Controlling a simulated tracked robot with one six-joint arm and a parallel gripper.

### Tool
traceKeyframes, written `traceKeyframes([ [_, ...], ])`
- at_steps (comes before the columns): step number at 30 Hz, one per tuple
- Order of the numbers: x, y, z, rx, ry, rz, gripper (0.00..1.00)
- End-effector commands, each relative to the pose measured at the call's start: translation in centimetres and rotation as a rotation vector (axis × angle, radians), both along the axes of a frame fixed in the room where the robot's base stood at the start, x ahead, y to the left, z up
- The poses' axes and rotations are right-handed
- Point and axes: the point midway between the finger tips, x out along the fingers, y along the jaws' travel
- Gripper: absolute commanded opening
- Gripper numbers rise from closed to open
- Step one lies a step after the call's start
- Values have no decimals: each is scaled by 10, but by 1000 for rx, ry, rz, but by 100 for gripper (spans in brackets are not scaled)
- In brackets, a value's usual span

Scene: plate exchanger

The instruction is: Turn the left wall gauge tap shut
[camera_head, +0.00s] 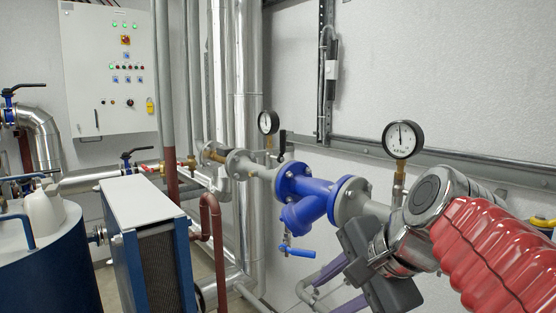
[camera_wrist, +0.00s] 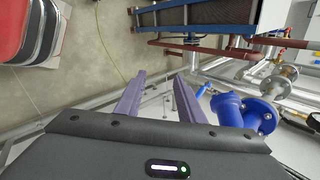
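The left wall gauge (camera_head: 268,122) is a small round white dial above the horizontal pipe in the head view. Its tap has a dark lever (camera_head: 283,143) that stands upright just right of the gauge's brass stem. My gripper (camera_head: 322,292) is lower right of the tap, below the blue valve body and well apart from the lever. Its two purple fingers are spread with nothing between them, and they also show open in the wrist view (camera_wrist: 159,80). I cannot make out the left gauge or its tap in the wrist view.
A larger right gauge (camera_head: 402,138) stands near my arm. The blue valve body (camera_head: 305,190), with a blue lever (camera_head: 297,251) below it, lies between my gripper and the tap. A wall rail (camera_head: 350,146) runs behind. A plate exchanger (camera_head: 145,240) stands at left.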

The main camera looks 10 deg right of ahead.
Motion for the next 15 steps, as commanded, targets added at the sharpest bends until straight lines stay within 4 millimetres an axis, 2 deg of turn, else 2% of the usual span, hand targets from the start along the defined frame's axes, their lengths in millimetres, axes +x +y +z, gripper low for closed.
traceKeyframes([
  [1,9,-5,17,78,7,-73,35],
  [6,33,-18,76,370,39,-303,35],
  [15,61,-51,181,871,126,-600,35],
])
